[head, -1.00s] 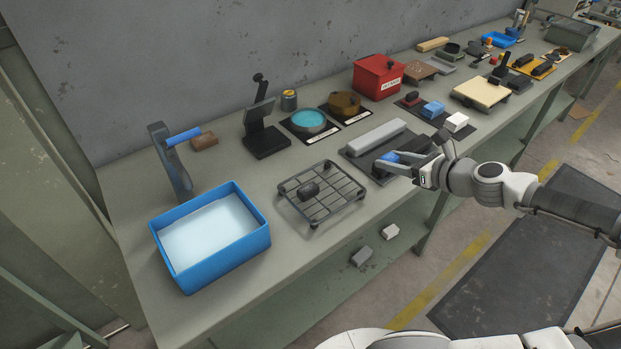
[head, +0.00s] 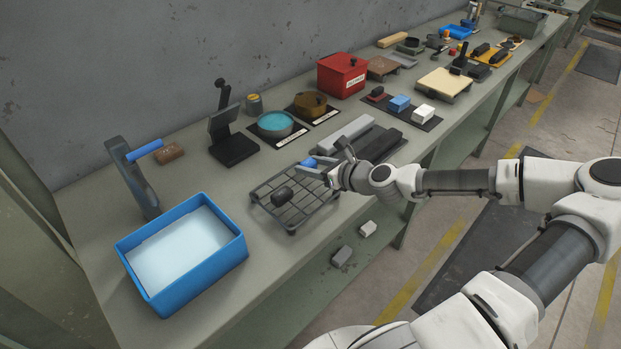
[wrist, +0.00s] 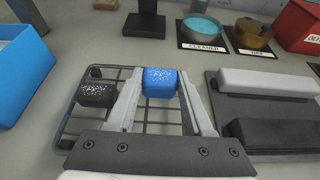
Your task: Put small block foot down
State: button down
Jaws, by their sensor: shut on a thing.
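My gripper (head: 316,168) is shut on a small blue block (head: 308,162), likely the block foot. In the wrist view the blue block (wrist: 160,82) sits between the fingertips (wrist: 160,88), with white specks on its face. The block is over the right back part of a dark wire rack (head: 311,209); I cannot tell whether it touches the wires. A black speckled block (head: 283,195) rests on the rack's left part; it also shows in the wrist view (wrist: 96,95).
A blue tub (head: 150,282) of pale liquid stands left of the rack. A dark tray with a long light-grey bar (head: 346,134) and a dark bar (head: 382,145) lies to the right. A black stand (head: 234,149) and teal cleaner dish (head: 276,123) are behind.

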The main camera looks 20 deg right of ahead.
aim_at(311, 185)
jog(key=shift+w+a+f+b, duration=0.1)
jog(key=shift+f+b, duration=0.3)
jog(key=shift+f, duration=1.65)
jog(key=shift+c, duration=1.5)
grip_release()
jog(key=shift+f, duration=0.15)
jog(key=p+v, duration=0.1)
jog(key=v, duration=1.1)
